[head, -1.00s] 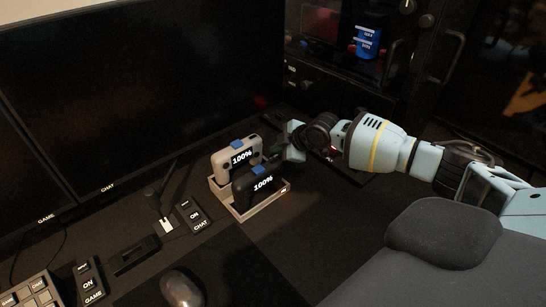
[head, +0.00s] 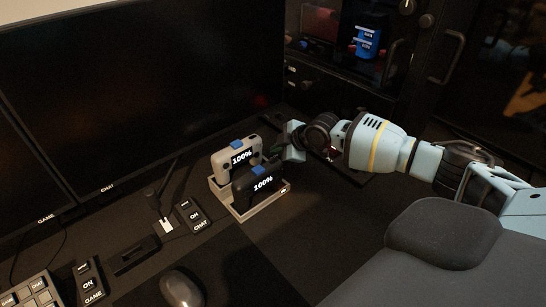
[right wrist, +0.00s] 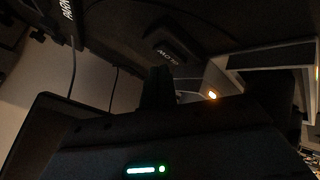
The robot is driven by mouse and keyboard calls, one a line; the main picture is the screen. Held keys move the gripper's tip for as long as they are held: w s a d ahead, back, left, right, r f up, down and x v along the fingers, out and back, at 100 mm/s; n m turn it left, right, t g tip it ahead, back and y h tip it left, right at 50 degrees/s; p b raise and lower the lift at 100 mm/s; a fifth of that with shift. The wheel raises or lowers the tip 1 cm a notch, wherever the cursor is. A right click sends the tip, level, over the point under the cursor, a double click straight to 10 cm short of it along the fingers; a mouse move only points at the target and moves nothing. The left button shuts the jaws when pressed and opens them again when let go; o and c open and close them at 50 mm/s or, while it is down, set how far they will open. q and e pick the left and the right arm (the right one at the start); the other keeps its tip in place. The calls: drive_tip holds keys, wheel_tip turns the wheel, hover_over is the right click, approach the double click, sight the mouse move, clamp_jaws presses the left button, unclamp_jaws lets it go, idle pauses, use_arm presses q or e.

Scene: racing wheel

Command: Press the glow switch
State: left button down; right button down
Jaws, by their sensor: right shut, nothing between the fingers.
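The dock holds a white controller (head: 225,166) and a black controller (head: 243,192), each showing 100%. In the dark right wrist view, the fingers (right wrist: 157,88) are hard to make out. My left gripper is not in view.
Small switch boxes labelled CHAT (head: 196,216) and GAME (head: 91,284) lie left of the dock. A mouse (head: 181,289) is in front. A large dark monitor (head: 150,80) stands behind. A dark seat (head: 443,232) fills the lower right. The desk right of the dock is clear.

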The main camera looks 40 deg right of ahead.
drive_tip(key=shift+f, duration=0.15)
idle(0.3)
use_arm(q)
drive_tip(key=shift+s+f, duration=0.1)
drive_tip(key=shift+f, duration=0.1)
use_arm(e)
drive_tip(key=shift+f, duration=0.4)
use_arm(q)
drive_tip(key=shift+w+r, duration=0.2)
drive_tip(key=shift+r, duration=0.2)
use_arm(e)
drive_tip(key=shift+r, duration=0.55)
